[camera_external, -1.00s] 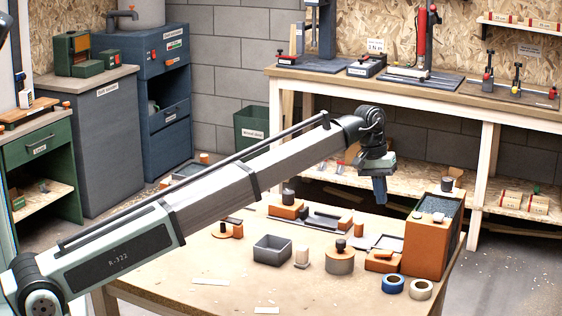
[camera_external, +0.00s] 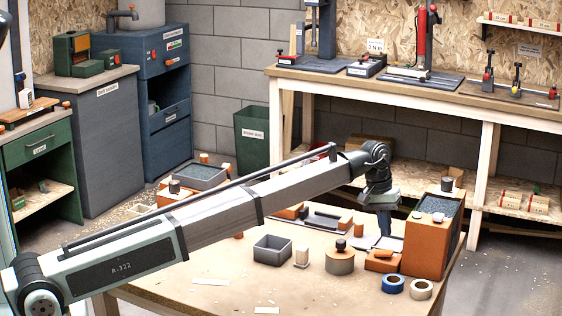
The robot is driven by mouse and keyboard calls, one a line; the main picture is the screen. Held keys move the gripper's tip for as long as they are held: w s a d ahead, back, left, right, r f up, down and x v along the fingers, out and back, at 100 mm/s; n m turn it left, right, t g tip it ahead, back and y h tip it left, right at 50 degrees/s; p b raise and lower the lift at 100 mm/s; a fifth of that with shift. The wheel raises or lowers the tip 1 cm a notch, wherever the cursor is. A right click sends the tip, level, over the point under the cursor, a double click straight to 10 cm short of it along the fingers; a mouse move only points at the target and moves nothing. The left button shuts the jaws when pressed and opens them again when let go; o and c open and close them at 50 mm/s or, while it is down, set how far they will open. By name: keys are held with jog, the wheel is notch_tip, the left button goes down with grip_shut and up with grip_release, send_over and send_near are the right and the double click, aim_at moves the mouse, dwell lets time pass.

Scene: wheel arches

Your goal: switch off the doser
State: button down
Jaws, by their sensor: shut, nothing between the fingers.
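An orange box (camera_external: 424,252) with a dark, grainy fill in its open top stands at the right end of the work table; it looks like the doser, but I can read no label on it. A small orange block (camera_external: 381,262) with a dark top piece sits at its left foot. My gripper (camera_external: 384,232) points down just left of the box, low above the table and behind the small block. Its fingers are shut with nothing between them. Whether the fingertips touch anything is too small to tell. No switch is clearly visible.
A blue tape roll (camera_external: 393,284) and a white one (camera_external: 420,289) lie in front of the box. A round wooden piece with a dark knob (camera_external: 340,261), a small pale cylinder (camera_external: 302,258) and a grey bin (camera_external: 272,250) stand to the left. The table's front left is mostly clear.

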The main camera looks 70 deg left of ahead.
aim_at(383, 251)
jog(key=shift+w+d+f, duration=0.1)
jog(key=shift+f, duration=0.65)
jog(key=shift+w+d+f, duration=0.15)
jog(key=shift+f, duration=0.65)
jog(key=shift+w+d+f, duration=0.1)
jog(key=shift+f, duration=0.65)
jog(key=shift+w+d+f, duration=0.1)
jog(key=shift+f, duration=0.2)
jog(key=shift+s+a, duration=0.6)
jog(key=shift+s, duration=0.05)
